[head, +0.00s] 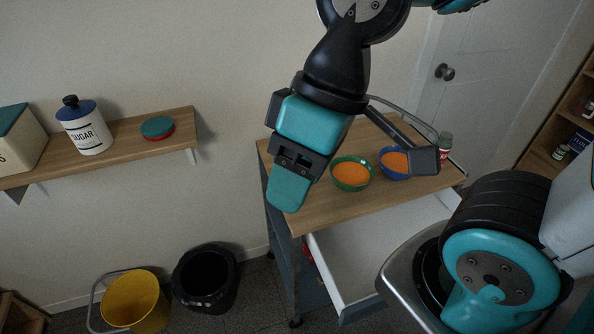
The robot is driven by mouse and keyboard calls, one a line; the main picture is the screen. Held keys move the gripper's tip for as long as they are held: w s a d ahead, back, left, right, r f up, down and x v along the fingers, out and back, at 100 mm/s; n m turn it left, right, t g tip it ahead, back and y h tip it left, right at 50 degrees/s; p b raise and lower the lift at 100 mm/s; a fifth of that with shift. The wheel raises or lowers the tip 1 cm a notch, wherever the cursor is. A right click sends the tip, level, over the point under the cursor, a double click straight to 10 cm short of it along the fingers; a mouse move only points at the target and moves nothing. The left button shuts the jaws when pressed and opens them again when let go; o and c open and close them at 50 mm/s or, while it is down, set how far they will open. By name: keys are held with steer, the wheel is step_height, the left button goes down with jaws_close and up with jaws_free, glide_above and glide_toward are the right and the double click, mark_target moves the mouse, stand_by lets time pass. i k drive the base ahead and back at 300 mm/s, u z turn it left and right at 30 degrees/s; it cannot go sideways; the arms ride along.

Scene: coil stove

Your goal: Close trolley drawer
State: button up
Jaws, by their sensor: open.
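The trolley has a wooden top (375,204) and dark grey sides. Its drawer (375,245) is pulled out toward me below the top, with a pale, empty-looking inside. My arm base hides the drawer's right part and some of its front. My gripper (289,187), teal and black, is open and hangs over the left front corner of the trolley top in the picture. It appears apart from the drawer, and I see nothing held in it.
A green bowl (352,174) and a blue bowl (394,162) with orange contents stand on the trolley, with a small jar (444,146) at right. A yellow bucket (135,302) and black bin (206,280) stand left on the floor. A wall shelf (180,126) holds a sugar jar (88,132).

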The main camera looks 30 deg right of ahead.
mark_target(349, 256)
steer(key=z, duration=0.2)
steer(key=k, duration=0.35)
steer(key=z, duration=2.8)
steer(key=k, duration=0.35)
steer(key=u, duration=0.9)
